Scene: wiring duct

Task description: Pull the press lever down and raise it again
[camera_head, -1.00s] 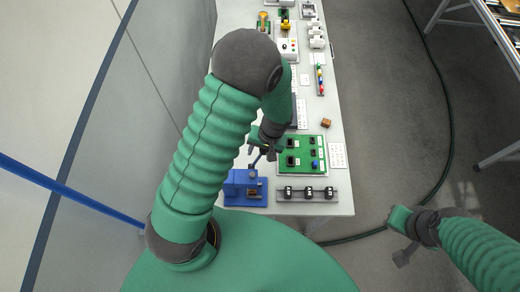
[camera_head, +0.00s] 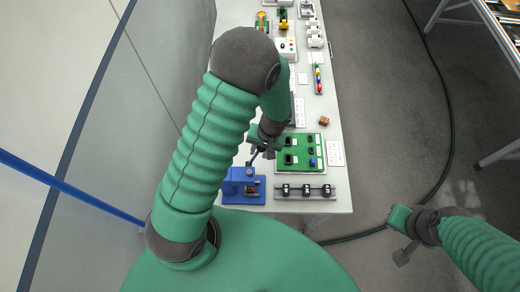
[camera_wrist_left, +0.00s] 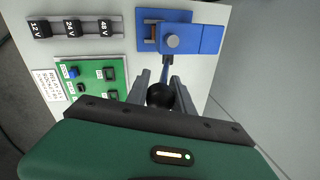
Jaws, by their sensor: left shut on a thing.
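The blue press (camera_head: 243,188) stands at the near left corner of the bench, and it also shows in the left wrist view (camera_wrist_left: 205,38). Its lever (camera_wrist_left: 166,70) is a thin blue-grey rod with a round black knob (camera_wrist_left: 161,95) at the end. In the head view the lever slants up from the press toward my left gripper (camera_head: 263,148). In the left wrist view my left gripper (camera_wrist_left: 160,90) has its two fingers on either side of the knob, shut on it. My right gripper (camera_head: 402,235) hangs off to the right, clear of the bench; its jaw opening is unclear.
A green board (camera_head: 301,160) with black and blue parts lies beside the press. A grey rail with several black blocks (camera_head: 305,191) lies right of the press. A small brown block (camera_head: 324,121) is near the bench's right edge. Floor right of the bench is mostly free.

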